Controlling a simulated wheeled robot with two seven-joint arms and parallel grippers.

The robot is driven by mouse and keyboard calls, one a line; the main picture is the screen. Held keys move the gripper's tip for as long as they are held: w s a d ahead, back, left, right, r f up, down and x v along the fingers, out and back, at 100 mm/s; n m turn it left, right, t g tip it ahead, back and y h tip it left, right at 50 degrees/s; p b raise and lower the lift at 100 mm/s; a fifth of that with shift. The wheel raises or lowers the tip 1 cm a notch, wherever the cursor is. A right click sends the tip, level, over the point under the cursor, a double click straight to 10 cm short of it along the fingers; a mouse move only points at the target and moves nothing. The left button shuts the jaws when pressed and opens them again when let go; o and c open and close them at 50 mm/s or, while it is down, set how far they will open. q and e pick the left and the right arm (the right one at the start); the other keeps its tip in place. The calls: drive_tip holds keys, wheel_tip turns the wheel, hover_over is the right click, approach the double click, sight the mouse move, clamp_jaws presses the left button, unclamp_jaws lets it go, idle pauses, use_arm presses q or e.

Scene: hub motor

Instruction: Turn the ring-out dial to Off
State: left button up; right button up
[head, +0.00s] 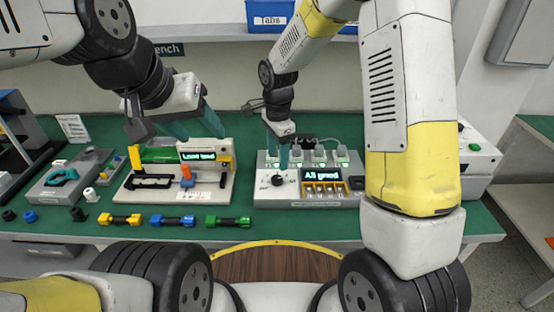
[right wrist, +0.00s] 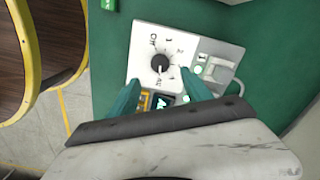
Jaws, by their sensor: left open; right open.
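The ring-out dial (head: 278,180) is a black knob on the front left of a grey-white test box (head: 345,186) at the middle right of the bench. In the right wrist view the dial (right wrist: 160,63) has Off, numbers and All printed round it; its white mark seems to point toward All. My right gripper (head: 285,160) is open just above and behind the dial, its teal fingertips (right wrist: 161,77) on either side of the dial's lower end, apart from it as far as I can see. My left gripper (head: 203,137) is open above the left fixture.
The box's lit display (head: 321,176) reads roughly "All good", with several green-lit sockets behind. The left fixture (head: 200,190) has its own display. Yellow, blue and green connectors (head: 172,220) lie along the front of the green bench (head: 75,228). A grey tool tray (head: 45,188) sits left.

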sight(277, 178)
wheel_tip(277, 178, down, 8)
drive_tip(key=shift+f, duration=0.1)
idle(0.4)
drive_tip(key=shift+a, duration=0.1)
clamp_jaws()
